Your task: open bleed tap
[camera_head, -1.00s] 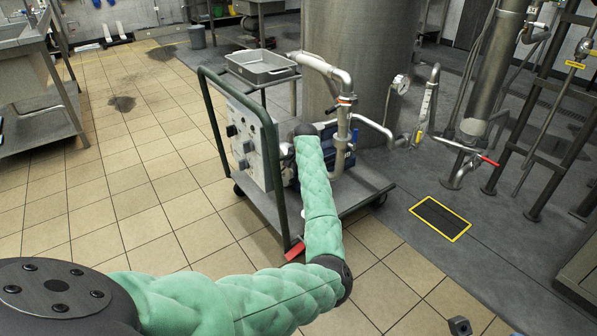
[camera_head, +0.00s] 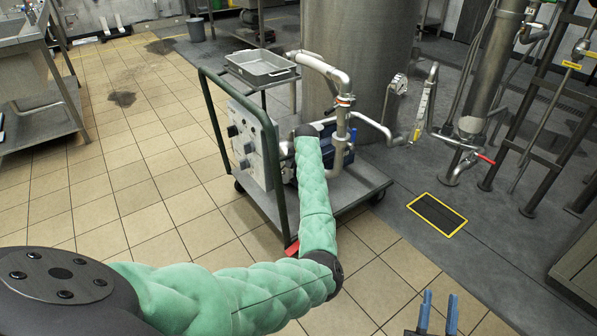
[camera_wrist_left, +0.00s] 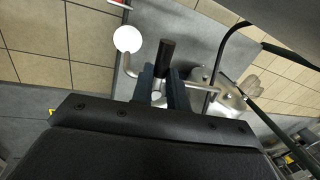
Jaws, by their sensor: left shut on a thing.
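My left gripper (camera_wrist_left: 163,88) is shut on a small fitting with a black handle (camera_wrist_left: 167,55), seen in the left wrist view; it looks like the tap. In the head view this gripper is hidden behind my green-sleeved left arm, which reaches to the pipework (camera_head: 343,125) on the cart. A bent metal pipe (camera_wrist_left: 124,66) and a white disc (camera_wrist_left: 127,39) are beside the jaws in the wrist view. My right gripper (camera_head: 438,312) shows two blue fingers, apart and empty, at the bottom of the head view.
The wheeled cart (camera_head: 355,197) carries a control box (camera_head: 248,145) and a metal tray (camera_head: 261,68). A large steel vessel (camera_head: 352,50) stands behind it. A red-handled valve (camera_head: 486,160) is on piping at the right.

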